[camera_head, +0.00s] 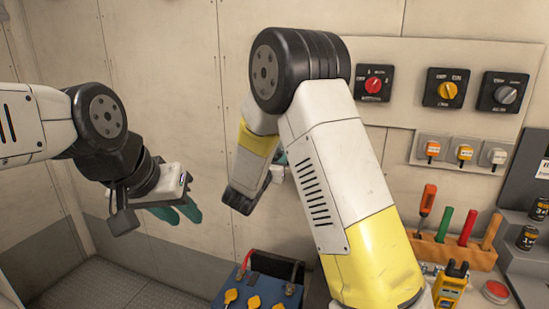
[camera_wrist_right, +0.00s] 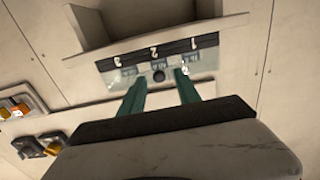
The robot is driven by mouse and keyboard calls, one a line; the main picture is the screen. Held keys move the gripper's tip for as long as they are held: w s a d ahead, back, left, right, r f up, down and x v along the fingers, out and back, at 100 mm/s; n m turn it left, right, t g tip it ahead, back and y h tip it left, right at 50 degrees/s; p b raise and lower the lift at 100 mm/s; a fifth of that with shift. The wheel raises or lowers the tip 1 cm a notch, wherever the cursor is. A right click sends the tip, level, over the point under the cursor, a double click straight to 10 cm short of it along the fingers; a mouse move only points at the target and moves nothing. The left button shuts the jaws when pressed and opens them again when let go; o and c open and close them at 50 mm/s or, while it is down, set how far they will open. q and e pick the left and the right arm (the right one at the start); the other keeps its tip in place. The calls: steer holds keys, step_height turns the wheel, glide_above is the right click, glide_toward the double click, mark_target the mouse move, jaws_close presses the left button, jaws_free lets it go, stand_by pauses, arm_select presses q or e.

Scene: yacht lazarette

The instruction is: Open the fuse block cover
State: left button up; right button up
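In the right wrist view, the fuse block cover (camera_wrist_right: 196,66) is a clear panel with a small dark round knob (camera_wrist_right: 158,76) and a dark strip numbered 1, 2, 3. It looks closed, below a projecting box-like housing (camera_wrist_right: 170,33). My right gripper (camera_wrist_right: 160,84) is open, its teal fingers on either side of the knob; I cannot tell whether they touch it. In the head view my right arm hides the fuse block and most of this gripper. My left gripper (camera_head: 187,214) hangs away at the left, its teal fingers apart and empty.
A switch panel (camera_head: 400,55) with rotary knobs is on the wall at right. A tool rack (camera_head: 455,253), a yellow meter (camera_head: 450,287) and a red button (camera_head: 496,291) are below it. A blue battery (camera_head: 268,285) with yellow caps stands at bottom centre. The left wall is bare.

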steer(key=shift+w+d, duration=0.15)
steer(key=shift+w, duration=0.25)
jaws_close()
stand_by(1.2)
